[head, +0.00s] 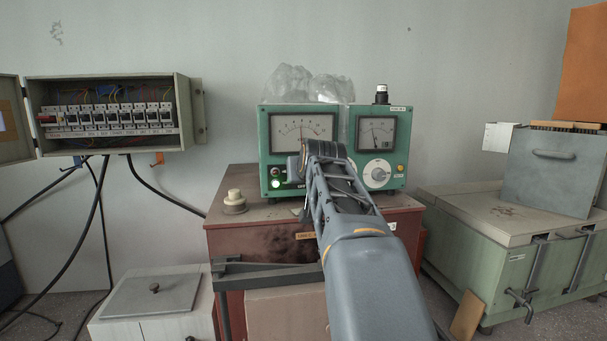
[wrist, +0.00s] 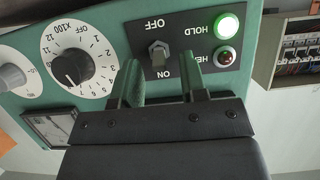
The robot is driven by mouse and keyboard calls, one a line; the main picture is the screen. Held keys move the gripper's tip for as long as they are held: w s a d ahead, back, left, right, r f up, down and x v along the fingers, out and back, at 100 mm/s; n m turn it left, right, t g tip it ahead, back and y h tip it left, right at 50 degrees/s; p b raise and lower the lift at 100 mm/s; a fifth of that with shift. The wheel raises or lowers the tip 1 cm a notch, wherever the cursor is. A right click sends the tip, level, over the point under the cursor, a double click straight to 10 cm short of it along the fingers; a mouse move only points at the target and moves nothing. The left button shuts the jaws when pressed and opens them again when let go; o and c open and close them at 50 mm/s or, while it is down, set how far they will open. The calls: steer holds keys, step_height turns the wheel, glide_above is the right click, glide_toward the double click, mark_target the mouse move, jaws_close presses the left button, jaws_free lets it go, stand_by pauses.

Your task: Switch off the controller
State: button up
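The controller is a green box (head: 340,122) with two meters and a dial, on a reddish-brown cabinet in the head view. My gripper (head: 302,164) reaches its lower left face there and hides part of it. In the wrist view the panel is upside down. A small toggle switch (wrist: 159,50) sits on a black plate between the words OFF and ON. The lever's exact tilt is hard to tell. My gripper (wrist: 161,66) is open, its two fingers apart at either side of the switch. No contact with the lever shows. The HOLD lamp (wrist: 226,25) glows green; the red lamp (wrist: 225,57) beside it looks dark.
A black dial knob (wrist: 72,66) sits beside the switch plate. A cream knob-like piece (head: 234,202) stands on the cabinet (head: 228,250). An open breaker box (head: 110,145) hangs on the left; a greenish chest (head: 465,245) stands right.

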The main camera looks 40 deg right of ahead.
steer(key=shift+c, duration=0.4)
jaws_close()
steer(key=shift+a, duration=0.1)
